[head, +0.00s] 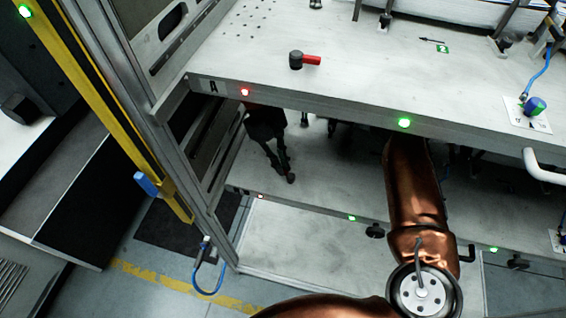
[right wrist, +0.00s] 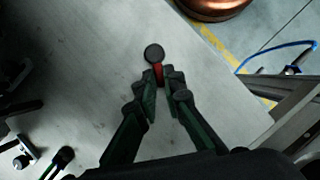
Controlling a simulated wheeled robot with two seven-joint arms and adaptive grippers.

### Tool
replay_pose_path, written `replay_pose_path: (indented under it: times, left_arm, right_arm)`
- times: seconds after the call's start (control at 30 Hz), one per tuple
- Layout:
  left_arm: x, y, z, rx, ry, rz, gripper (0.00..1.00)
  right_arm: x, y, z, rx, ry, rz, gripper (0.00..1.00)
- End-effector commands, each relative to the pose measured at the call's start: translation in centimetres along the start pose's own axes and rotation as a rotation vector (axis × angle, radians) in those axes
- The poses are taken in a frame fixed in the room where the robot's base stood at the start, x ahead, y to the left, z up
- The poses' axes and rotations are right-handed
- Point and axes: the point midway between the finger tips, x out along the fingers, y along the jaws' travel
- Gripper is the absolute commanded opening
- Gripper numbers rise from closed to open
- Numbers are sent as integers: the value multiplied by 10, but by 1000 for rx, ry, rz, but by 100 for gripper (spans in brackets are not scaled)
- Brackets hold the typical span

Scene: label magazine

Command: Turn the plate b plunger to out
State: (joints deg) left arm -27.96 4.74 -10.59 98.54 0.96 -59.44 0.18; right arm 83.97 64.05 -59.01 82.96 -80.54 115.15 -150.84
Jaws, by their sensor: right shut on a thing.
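The plate b plunger shows as a dark round knob (head: 291,178) on the lower plate (head: 325,165), below the upper plate marked A. In the right wrist view the plunger (right wrist: 154,53) has a black round top and a short red handle. My right gripper (head: 282,160) reaches in under the upper plate. In the right wrist view the right gripper (right wrist: 160,79) is shut on the red handle, with one finger on each side. The head view hides the handle between the fingers. My left gripper is not in view.
The upper plate (head: 370,75) overhangs the lower one and carries a similar black plunger (head: 296,60) with a red handle. A metal frame post (head: 190,175) stands close on the left. Lamps, red (head: 260,195) and green (head: 351,217), line the lower plate's edge.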

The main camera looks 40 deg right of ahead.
Motion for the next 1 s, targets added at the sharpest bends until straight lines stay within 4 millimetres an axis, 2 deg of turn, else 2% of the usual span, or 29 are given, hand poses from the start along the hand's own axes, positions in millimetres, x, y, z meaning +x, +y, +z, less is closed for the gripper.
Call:
replay_pose_path:
  times: [0.47,0.5,0.7,1.0]
  left_arm:
    - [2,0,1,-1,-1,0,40]
    - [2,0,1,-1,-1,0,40]
    - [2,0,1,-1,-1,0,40]
    - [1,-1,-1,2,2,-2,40]
  right_arm:
    - [0,-1,0,-13,-1,5,0]
    - [0,-1,0,-13,-1,5,11]
    - [0,-1,0,-12,-1,5,25]
    - [0,-1,0,-11,0,5,26]
